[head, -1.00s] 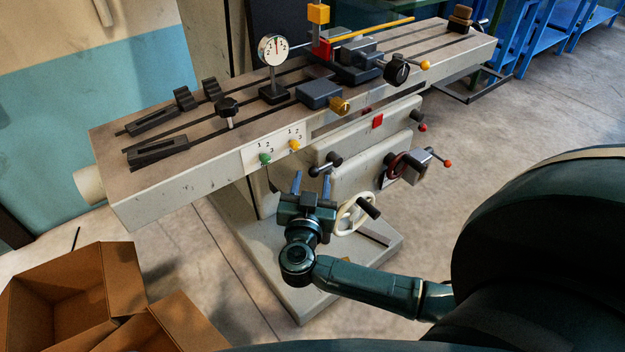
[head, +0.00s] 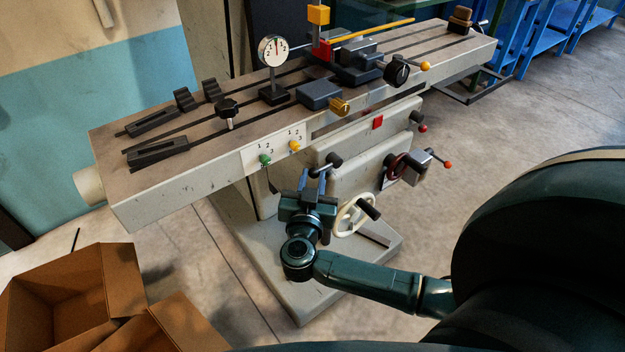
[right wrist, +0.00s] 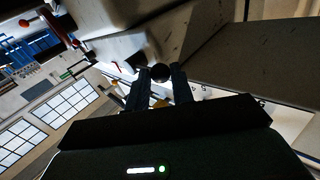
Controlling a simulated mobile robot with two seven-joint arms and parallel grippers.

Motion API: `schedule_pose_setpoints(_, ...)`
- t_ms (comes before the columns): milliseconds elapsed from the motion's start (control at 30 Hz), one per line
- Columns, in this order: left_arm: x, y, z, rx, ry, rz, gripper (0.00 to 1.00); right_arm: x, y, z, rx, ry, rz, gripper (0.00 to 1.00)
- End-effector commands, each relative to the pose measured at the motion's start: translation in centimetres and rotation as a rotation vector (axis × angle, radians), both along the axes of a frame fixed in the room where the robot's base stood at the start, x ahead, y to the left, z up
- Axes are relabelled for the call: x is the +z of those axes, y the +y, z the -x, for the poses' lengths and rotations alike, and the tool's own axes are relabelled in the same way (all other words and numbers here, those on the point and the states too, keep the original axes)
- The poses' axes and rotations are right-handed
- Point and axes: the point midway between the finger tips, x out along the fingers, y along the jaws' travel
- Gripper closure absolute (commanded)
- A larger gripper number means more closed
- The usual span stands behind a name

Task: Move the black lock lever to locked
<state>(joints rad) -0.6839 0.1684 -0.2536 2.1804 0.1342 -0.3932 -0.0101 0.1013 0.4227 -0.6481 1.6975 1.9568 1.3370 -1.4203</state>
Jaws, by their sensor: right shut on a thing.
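The black lock lever (head: 333,160) is on the front of the grey machine's knee in the head view. Its hub is at the upper right, and its ball end points down to the left. My right gripper (head: 313,174) reaches up from below and is shut on the lever's ball end. In the right wrist view the black ball of the lever (right wrist: 160,71) sits between the two fingertips (right wrist: 161,78). The fingers partly hide the ball in the head view. My left gripper is not in view.
A white handwheel (head: 352,214) with a black handle is close to the right of my gripper. Cardboard boxes (head: 122,280) stand at lower left.

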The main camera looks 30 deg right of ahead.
Motion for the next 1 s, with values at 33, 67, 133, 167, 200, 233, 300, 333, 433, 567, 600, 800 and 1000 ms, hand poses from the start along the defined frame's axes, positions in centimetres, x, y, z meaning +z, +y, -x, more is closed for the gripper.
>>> schedule_pose_setpoints(33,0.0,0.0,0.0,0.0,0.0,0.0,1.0,0.0,0.0,0.0,0.001,0.001,-0.001,1.0)
schedule_pose_setpoints(67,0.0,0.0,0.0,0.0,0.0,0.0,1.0,0.0,0.0,0.0,0.001,0.001,-0.001,1.0)
schedule_pose_setpoints(133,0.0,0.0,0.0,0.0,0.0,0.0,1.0,0.0,0.1,0.0,0.001,0.001,-0.001,1.0)
schedule_pose_setpoints(167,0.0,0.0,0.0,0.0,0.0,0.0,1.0,0.0,0.1,0.0,0.001,0.001,-0.001,1.0)
schedule_pose_setpoints(200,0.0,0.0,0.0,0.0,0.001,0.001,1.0,0.0,0.1,0.0,0.001,0.001,-0.001,1.0)
schedule_pose_setpoints(233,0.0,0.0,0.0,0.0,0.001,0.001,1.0,0.0,0.1,0.0,0.001,0.001,-0.001,1.0)
schedule_pose_setpoints(300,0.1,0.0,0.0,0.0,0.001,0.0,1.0,0.0,0.1,0.0,0.001,0.001,0.001,1.0)
schedule_pose_setpoints(333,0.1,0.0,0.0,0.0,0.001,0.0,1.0,0.0,0.1,0.0,0.001,0.0,0.004,1.0)
schedule_pose_setpoints(433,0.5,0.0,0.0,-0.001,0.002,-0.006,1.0,0.0,0.0,0.0,0.0,0.001,0.016,1.0)
schedule_pose_setpoints(567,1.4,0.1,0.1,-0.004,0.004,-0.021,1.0,-0.2,0.1,0.1,0.0,0.002,0.054,1.0)
schedule_pose_setpoints(600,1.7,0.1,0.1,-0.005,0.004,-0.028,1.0,-0.3,0.1,0.1,-0.001,0.001,0.071,1.0)
schedule_pose_setpoints(800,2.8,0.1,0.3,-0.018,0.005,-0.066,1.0,-1.6,0.0,0.1,-0.001,-0.006,0.197,1.0)
schedule_pose_setpoints(1000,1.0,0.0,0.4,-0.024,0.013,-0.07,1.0,-3.7,-0.4,0.0,0.001,-0.022,0.372,1.0)
